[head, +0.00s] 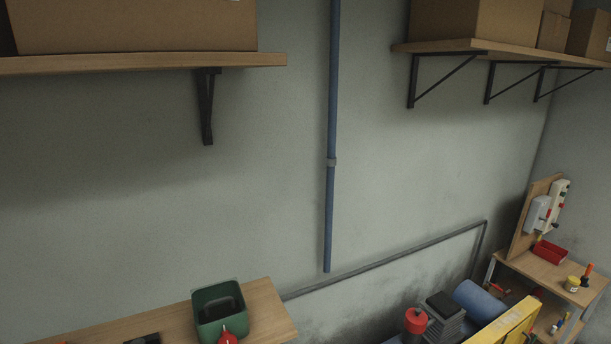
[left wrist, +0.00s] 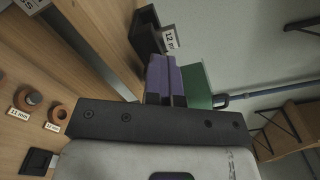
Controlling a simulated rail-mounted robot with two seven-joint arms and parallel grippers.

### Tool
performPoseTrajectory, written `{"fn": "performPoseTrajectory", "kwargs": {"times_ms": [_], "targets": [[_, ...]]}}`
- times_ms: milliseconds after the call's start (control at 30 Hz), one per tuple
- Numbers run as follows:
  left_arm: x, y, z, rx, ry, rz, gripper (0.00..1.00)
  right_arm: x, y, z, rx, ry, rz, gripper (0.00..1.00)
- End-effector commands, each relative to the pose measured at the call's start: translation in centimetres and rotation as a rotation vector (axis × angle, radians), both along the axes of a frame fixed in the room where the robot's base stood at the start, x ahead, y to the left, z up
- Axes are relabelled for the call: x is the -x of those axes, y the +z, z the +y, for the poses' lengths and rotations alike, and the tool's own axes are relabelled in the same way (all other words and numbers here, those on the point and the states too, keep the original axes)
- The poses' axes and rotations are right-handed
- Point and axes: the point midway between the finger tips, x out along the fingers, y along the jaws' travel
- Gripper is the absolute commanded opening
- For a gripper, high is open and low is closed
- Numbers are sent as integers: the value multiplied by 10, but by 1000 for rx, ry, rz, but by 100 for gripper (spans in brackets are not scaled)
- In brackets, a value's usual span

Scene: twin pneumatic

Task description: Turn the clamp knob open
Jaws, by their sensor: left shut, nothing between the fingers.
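I cannot identify the clamp knob in either view. My left gripper (left wrist: 167,62) shows in the left wrist view, its two purple fingers together and empty. They point past a black holder with a "12" label (left wrist: 150,32) toward a green bin (left wrist: 197,85) behind them. Neither gripper shows in the head view, and my right gripper is in neither view.
A wooden panel (left wrist: 45,75) with labelled round brown rings (left wrist: 57,113) is close on the left in the left wrist view. In the head view, a green bin (head: 207,297) stands on a wooden bench (head: 268,305), and a right-hand bench holds a red tray (head: 550,252).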

Motion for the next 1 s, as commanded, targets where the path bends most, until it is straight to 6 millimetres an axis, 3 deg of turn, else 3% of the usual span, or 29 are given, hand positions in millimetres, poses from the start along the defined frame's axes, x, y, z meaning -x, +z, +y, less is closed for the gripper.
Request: {"fn": "performPoseTrajectory", "kwargs": {"times_ms": [33, 667, 1000], "targets": [[-2, -12, 3, 5, 8, 26, 0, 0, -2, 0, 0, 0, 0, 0], [3, -7, 12, 1, 15, 26, 0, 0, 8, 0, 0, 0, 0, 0], [36, -5, -6, 1, 10, 23, 0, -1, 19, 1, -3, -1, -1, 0]]}}
